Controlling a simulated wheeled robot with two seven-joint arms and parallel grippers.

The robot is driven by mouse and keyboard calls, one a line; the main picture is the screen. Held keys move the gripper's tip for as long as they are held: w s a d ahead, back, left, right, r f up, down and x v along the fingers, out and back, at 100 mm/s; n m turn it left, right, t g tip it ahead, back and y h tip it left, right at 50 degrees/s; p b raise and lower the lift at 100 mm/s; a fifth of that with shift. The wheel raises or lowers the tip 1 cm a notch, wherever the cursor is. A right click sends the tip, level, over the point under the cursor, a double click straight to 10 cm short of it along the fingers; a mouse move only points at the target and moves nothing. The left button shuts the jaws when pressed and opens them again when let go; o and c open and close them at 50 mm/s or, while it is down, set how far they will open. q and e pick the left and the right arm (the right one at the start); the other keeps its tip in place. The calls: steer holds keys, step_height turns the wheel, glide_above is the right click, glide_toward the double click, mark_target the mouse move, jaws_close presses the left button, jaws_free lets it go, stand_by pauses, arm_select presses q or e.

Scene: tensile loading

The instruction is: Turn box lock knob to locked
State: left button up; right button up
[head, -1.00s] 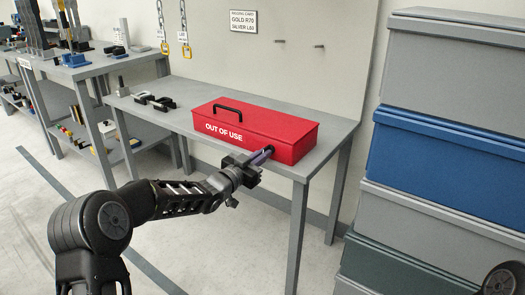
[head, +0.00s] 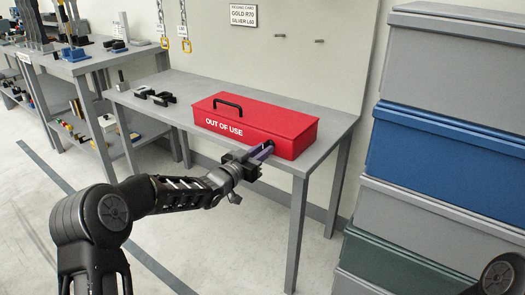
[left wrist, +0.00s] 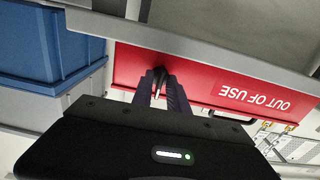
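The red box (head: 258,128), marked "OUT OF USE", lies on the grey table with its black handle (head: 228,104) on the lid. Its small black lock knob (left wrist: 159,76) is on the front face and shows in the left wrist view. My left gripper (head: 266,147) is at the front face, with its two purple fingers (left wrist: 161,88) apart and their tips on either side of the knob. Whether the fingers press on the knob is unclear. The knob's lock position cannot be read. My right gripper is not in view.
The grey table (head: 325,146) also holds black metal parts (head: 160,97) at its left. Stacked grey and blue bins (head: 445,150) stand to the right. A further bench (head: 95,62) with parts stands at the left.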

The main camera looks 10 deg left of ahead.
arm_select(q)
steer(key=shift+o, duration=0.6)
steer(key=shift+r, duration=0.1)
steer(key=v, duration=0.8)
steer(key=shift+p, duration=0.35)
steer(key=shift+w, duration=0.1)
